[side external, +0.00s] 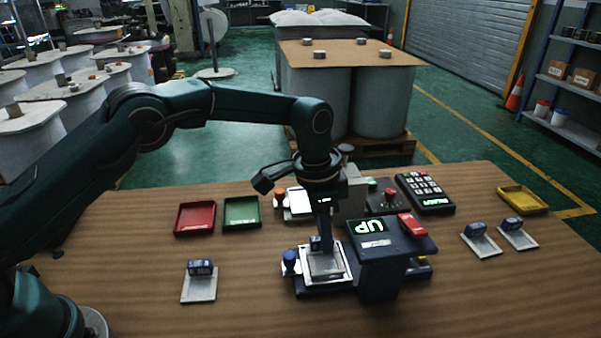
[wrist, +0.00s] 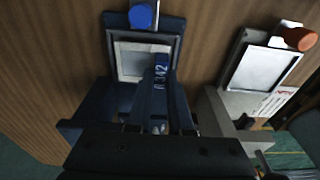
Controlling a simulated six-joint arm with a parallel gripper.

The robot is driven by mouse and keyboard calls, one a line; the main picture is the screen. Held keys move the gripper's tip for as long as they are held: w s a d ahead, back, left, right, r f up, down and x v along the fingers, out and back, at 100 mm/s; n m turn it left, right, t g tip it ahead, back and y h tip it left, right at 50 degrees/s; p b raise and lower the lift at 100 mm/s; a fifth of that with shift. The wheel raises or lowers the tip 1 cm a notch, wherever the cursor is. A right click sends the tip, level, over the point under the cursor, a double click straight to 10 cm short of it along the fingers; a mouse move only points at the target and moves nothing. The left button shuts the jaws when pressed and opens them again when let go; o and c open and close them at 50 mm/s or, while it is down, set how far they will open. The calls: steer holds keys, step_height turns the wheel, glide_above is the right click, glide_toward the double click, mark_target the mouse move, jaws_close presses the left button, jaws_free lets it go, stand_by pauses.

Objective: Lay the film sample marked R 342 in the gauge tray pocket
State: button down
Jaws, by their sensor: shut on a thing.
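My gripper (side external: 318,236) points down and is shut on the dark blue grip block of a film sample (side external: 326,264). In the wrist view the block (wrist: 160,78) reads "342"; a letter before it is unclear. The sample's pale square plate (wrist: 133,62) appears within the dark frame of the gauge tray (wrist: 110,38). I cannot tell whether the plate rests on the pocket floor or hovers just above it. A blue knob (side external: 290,258) stands at the tray's left side, and a gauge head with a green "UP" display (side external: 370,226) stands to its right.
Another sample (side external: 199,282) lies at left, and two more (side external: 481,240) (side external: 518,234) lie at right. Red (side external: 195,218), green (side external: 241,212) and yellow (side external: 522,199) trays sit on the table. A keypad (side external: 424,192) and a lighted plate with an orange knob (wrist: 262,72) stand behind. The front table is clear.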

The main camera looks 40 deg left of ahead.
steer(key=shift+f, duration=0.25)
stand_by(0.3)
steer(key=shift+c, duration=0.9)
jaws_free()
steer(key=shift+r, duration=0.1)
steer(key=shift+r, duration=3.4)
